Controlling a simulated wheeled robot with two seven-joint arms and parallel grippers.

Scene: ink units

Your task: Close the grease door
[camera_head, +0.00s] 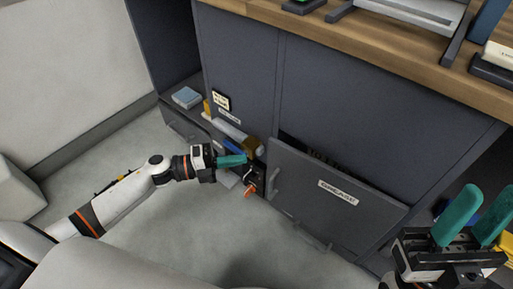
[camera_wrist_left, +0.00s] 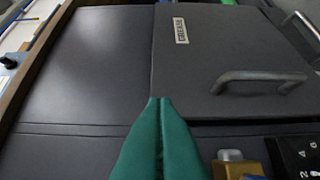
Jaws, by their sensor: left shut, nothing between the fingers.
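The grease door (camera_head: 326,200) is a dark grey panel with a white "GREASE" label and a grey bar handle on its left side. It stands out from the cabinet, with a dark gap along its top edge. My left gripper (camera_head: 233,160) is shut and empty, left of the door and its handle. In the left wrist view the door (camera_wrist_left: 235,60) and handle (camera_wrist_left: 258,80) lie beyond the green fingertips (camera_wrist_left: 160,102); I cannot tell whether they touch it. My right gripper (camera_head: 472,220) has its green fingers apart, right of the door.
Left of the door is an open compartment holding a yellow item (camera_head: 248,144) and other small items. The wooden counter (camera_head: 350,45) runs above. Grey floor (camera_head: 160,230) is clear in front.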

